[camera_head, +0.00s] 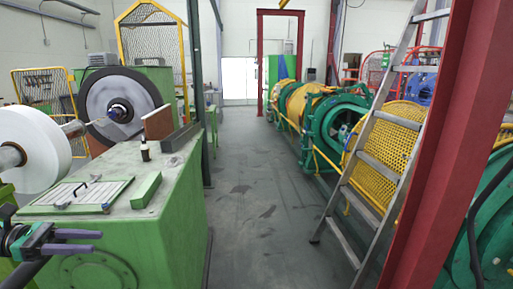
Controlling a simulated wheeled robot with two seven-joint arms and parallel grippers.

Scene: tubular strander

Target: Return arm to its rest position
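My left gripper (97,242) shows at the lower left, in front of the green machine cabinet (160,235). Its two purple fingers point right and stand apart with a gap between them. Nothing is seen between the fingers. Part of my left arm is cut off by the left picture edge. My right gripper and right arm are not in view.
The cabinet top holds a panel (78,195), a green block (146,190) and a dark bottle (144,150). A white spool (40,148) is at the left. A ladder (375,165) and red column (445,150) stand right. The middle floor (262,200) is clear.

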